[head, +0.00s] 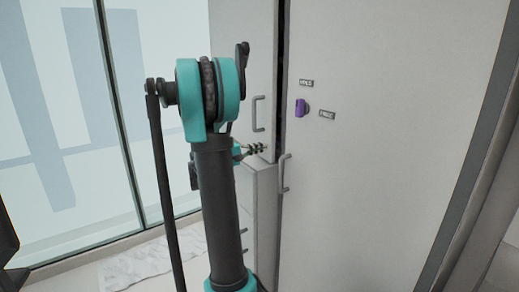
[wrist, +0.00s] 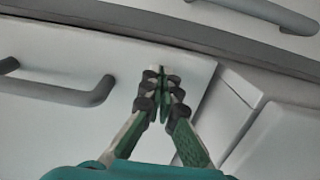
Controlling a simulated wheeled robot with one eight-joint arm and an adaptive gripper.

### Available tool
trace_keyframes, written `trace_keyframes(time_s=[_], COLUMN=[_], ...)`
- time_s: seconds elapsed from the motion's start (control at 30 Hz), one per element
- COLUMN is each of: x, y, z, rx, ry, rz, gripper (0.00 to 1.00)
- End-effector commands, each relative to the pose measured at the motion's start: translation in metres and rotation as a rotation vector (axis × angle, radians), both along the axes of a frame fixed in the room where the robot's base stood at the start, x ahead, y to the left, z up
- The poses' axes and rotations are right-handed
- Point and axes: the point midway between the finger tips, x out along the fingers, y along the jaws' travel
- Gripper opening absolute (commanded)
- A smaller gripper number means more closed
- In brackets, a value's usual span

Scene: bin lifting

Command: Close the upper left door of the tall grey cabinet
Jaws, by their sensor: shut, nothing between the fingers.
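The upper left door (head: 245,70) of the tall grey cabinet is a pale panel with a bar handle (head: 258,113) near its right edge. A dark narrow gap runs down between it and the large right door (head: 390,120). My gripper (head: 262,148) is shut and empty, at the door's lower right corner, below the handle. In the wrist view my gripper (wrist: 162,74) has its fingertips against or just in front of the pale door panel (wrist: 130,55); I cannot tell if they touch. The door's handle (wrist: 60,90) shows to their left. My arm hides part of the door's left side.
The right door has its own handle (head: 284,173), a purple knob (head: 300,107) and small labels. A lower cabinet section (head: 265,195) sits below the upper left door. A glass wall (head: 60,130) stands at the left, with a pale marble-like slab (head: 150,262) low down.

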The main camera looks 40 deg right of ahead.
Motion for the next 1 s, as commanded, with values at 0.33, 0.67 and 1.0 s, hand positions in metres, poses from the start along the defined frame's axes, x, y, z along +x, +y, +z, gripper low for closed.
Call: trace_keyframes(time_s=[0.33,0.67,1.0], x=[-0.007,-0.007,-0.004], y=[-0.05,-0.061,-0.056], z=[0.0,0.001,0.002], rx=[0.0,-0.003,-0.006], ry=[0.0,0.0,0.002], rz=[-0.004,-0.003,0.001], gripper=[0.0,0.0,0.0])
